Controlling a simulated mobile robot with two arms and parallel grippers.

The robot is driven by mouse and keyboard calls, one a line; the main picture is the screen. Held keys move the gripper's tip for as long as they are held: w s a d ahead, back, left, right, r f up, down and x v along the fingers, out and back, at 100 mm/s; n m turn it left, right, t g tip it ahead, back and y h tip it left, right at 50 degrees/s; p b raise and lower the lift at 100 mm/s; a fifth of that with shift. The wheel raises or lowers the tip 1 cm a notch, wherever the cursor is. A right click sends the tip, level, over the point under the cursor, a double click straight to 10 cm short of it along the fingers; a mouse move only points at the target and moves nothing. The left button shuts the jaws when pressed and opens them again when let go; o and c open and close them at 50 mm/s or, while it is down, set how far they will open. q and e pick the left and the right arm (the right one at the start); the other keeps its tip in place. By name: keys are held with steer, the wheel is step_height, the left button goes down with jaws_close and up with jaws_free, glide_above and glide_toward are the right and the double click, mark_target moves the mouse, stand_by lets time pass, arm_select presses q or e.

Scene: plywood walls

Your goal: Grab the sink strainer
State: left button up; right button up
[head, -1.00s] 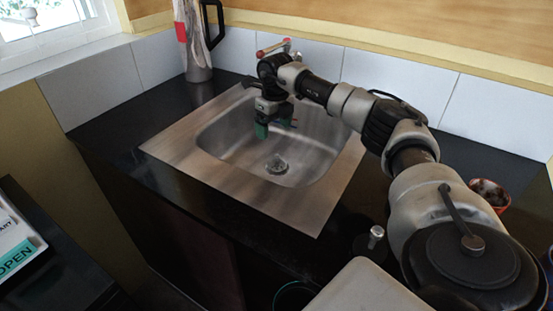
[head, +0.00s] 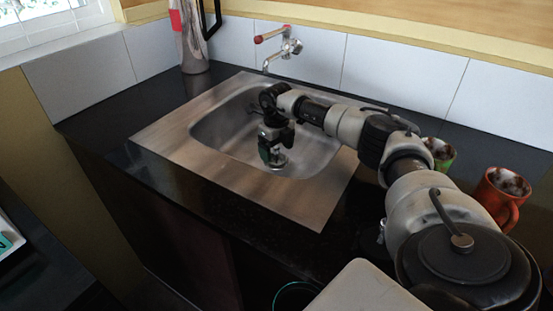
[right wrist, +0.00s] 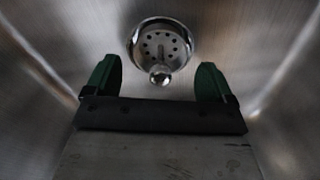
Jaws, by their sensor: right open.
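The sink strainer (right wrist: 160,45) is a round shiny metal disc with holes and a small knob. It lies at the bottom of the steel sink (head: 180,150). In the head view the strainer (head: 278,169) is partly hidden behind my right gripper (head: 268,155), which points down into the basin. In the right wrist view my right gripper (right wrist: 157,82) is open and empty, its two green fingers apart. The strainer's knob shows between and just beyond the fingertips, with no visible contact. My left gripper is not in view.
A faucet with a red handle (head: 272,34) is on the tiled wall behind the sink. A red-orange mug (head: 503,196) and a green mug (head: 441,152) stand on the dark counter at the right. A tall container (head: 192,45) stands at the back left. The front counter strip is clear.

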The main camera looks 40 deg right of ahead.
mark_target(276, 156)
step_height(276, 156, down, 2)
steer(key=shift+f, duration=0.2)
steer(key=c, duration=0.8)
steer(key=shift+r, duration=0.1)
